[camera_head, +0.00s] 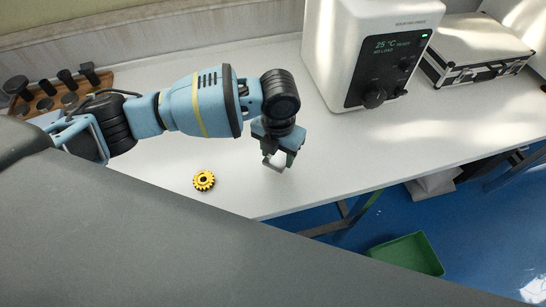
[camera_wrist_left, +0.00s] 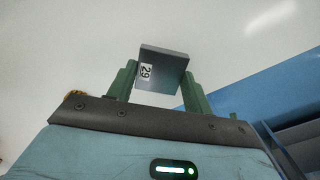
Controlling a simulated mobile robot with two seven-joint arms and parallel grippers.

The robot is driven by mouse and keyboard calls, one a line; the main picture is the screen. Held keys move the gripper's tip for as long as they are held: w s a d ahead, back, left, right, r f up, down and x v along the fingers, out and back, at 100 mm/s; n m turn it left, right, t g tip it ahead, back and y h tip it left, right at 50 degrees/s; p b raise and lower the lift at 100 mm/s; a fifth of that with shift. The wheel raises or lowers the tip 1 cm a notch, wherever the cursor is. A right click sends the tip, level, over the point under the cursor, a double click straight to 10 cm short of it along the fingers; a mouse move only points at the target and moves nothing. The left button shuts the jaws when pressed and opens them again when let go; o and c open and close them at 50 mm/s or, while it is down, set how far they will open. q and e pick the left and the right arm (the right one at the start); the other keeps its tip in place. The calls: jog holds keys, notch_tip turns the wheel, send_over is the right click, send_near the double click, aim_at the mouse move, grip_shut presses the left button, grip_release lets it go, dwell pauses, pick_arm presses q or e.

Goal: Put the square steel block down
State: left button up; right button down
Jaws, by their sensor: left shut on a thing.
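The square steel block (camera_wrist_left: 163,69) is grey with a white label reading 29, and it sits between the two green fingers of my left gripper (camera_wrist_left: 157,88) in the left wrist view. In the head view my left gripper (camera_head: 276,160) points down over the front part of the white bench (camera_head: 350,150), shut on the steel block (camera_head: 273,164). I cannot tell whether the block touches the bench top. My right gripper is not in view.
A yellow gear (camera_head: 204,180) lies on the bench left of the gripper. A white instrument (camera_head: 370,50) with a display stands behind to the right, and a case (camera_head: 478,45) beyond it. A wooden rack (camera_head: 60,95) is at the left. The bench's front edge is close.

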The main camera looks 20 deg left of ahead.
aim_at(273, 159)
pick_arm(q)
jog(key=shift+w+a, duration=0.15)
jog(key=shift+a, duration=0.3)
jog(key=shift+a+f, duration=0.1)
jog(key=shift+f, duration=1.65)
jog(key=shift+f, duration=0.15)
jog(key=o, duration=1.2)
notch_tip(273, 159, up, 12)
jog(key=shift+r+p, duration=0.15)
jog(key=shift+p, duration=0.3)
